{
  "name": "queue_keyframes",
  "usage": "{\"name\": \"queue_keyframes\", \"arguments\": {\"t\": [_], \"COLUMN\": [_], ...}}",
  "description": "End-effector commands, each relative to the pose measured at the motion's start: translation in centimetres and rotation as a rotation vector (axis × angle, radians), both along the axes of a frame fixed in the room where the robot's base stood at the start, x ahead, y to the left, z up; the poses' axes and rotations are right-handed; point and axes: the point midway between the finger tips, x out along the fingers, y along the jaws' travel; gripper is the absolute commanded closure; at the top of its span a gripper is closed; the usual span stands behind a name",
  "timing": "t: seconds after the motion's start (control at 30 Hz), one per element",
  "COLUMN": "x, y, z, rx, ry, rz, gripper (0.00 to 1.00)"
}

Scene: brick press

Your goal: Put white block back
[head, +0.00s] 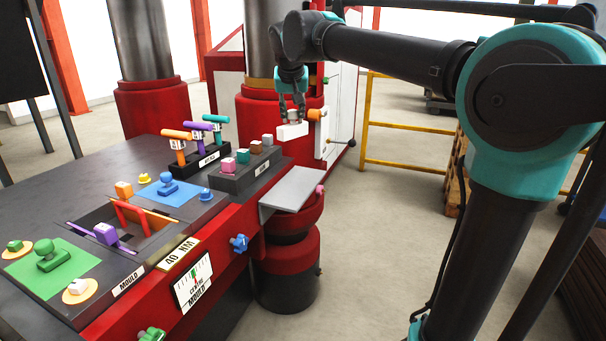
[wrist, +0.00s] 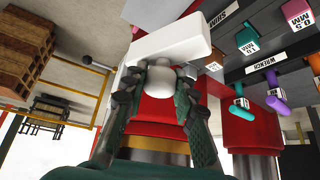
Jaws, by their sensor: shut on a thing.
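My gripper (head: 292,108) is shut on a white block (head: 292,131) and holds it in the air, in front of the red base of the far press column. In the wrist view the fingers (wrist: 160,78) close on a round white knob of the block (wrist: 165,38), and its long flat body extends beyond the fingertips. A dark rack (head: 243,176) with a row of small blocks stands on the bench, below and left of the held block in the head view. Its pink block (head: 229,166), green block (head: 242,156), brown block (head: 256,147) and grey block (head: 267,139) are in view.
Orange and purple handled tools (head: 195,135) stand in a second rack beside the block rack. A grey shelf plate (head: 292,188) juts from the bench's right edge. An orange knob (head: 317,115) on a white panel is close to the held block. A yellow railing (head: 410,124) stands behind.

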Motion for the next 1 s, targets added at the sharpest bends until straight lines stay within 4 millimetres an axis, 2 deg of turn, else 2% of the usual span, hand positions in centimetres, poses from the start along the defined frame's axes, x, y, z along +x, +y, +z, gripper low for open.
{"name": "queue_keyframes", "arguments": {"t": [0.3, 0.5, 0.6, 0.83, 1.0], "x": [0.0, 0.0, 0.0, 0.0, 0.1], "y": [0.0, 0.0, 0.0, 0.0, 0.0], "z": [-7.7, -11.8, -13.0, -14.3, -16.6], "rx": [0.0, 0.0, 0.0, 0.0, 0.0], "ry": [-0.001, -0.001, -0.001, -0.001, -0.001], "rz": [0.0, 0.0, 0.0, 0.0, 0.0], "gripper": [1.0, 1.0, 1.0, 1.0, 1.0]}}
